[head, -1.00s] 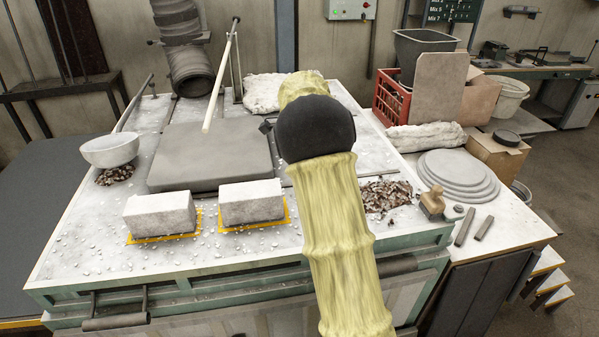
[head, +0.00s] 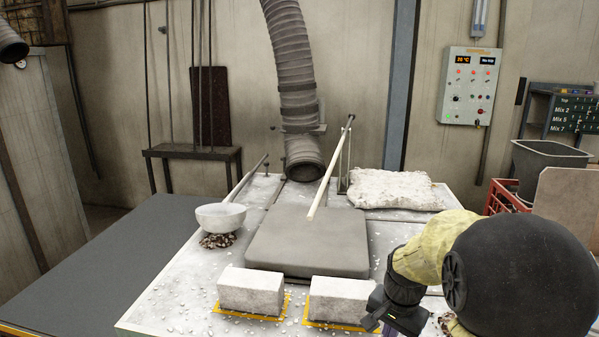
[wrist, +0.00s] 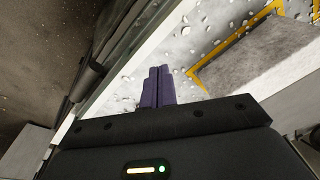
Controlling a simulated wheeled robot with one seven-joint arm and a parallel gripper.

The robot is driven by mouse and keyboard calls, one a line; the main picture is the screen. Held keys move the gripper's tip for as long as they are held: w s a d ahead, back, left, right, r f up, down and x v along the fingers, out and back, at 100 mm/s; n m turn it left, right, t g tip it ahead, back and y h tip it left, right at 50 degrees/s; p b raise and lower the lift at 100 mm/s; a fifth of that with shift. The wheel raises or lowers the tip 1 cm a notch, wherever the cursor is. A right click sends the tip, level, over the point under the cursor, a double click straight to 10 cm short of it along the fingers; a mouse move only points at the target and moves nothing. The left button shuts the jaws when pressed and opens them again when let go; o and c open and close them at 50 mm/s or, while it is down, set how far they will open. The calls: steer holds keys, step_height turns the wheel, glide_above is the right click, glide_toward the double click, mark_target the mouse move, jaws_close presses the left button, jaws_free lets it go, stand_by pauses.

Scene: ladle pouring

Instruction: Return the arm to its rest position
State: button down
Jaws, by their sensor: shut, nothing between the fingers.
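My gripper (head: 392,326) is at the lower right of the head view, in front of the right white block. In the wrist view its two purple fingers (wrist: 158,86) are together with nothing between them, over the table's front edge. My arm, in a yellow sleeve with a black round joint, is folded at the right of the head view.
Two white blocks (head: 250,291) (head: 343,300) sit on yellow-framed spots near the table front. A grey slab (head: 308,243) lies behind them. A white bowl (head: 221,216) stands on dark chips at left. A white sack (head: 395,190) lies at the back right.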

steer(key=s+a+f+n, duration=0.1)
steer(key=s+a+n, duration=0.1)
steer(key=s+n, duration=0.2)
steer(key=s+a+f+n+t, duration=0.1)
steer(key=s+n, duration=0.3)
steer(key=s, duration=0.4)
steer(key=shift+a+f, duration=0.4)
steer(key=shift+f, duration=0.4)
